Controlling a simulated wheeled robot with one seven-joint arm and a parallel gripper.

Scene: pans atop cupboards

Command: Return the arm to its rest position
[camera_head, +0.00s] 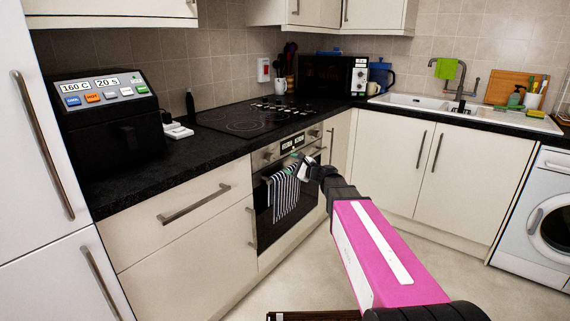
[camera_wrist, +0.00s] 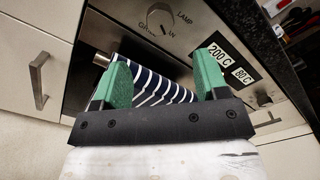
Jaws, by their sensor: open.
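My arm reaches forward from the bottom right in the head view, with a pink link, and its end is near the oven front. My gripper (camera_head: 302,165) is in front of the oven (camera_head: 263,214), near the handle and towel. In the wrist view my gripper (camera_wrist: 163,80) shows two green fingers spread wide apart, with nothing clearly held. The striped towel (camera_head: 284,193) hangs on the oven handle. It also shows in the wrist view (camera_wrist: 160,90), behind and between the fingers. Whether the fingers touch the towel or handle cannot be told.
The black worktop (camera_head: 190,148) edge runs above the oven. A black air fryer (camera_head: 110,118) stands at left, and a hob (camera_head: 250,118) lies above the oven. The sink (camera_head: 440,103) and washing machine (camera_head: 541,215) are at right. Open floor (camera_head: 460,285) lies at lower right.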

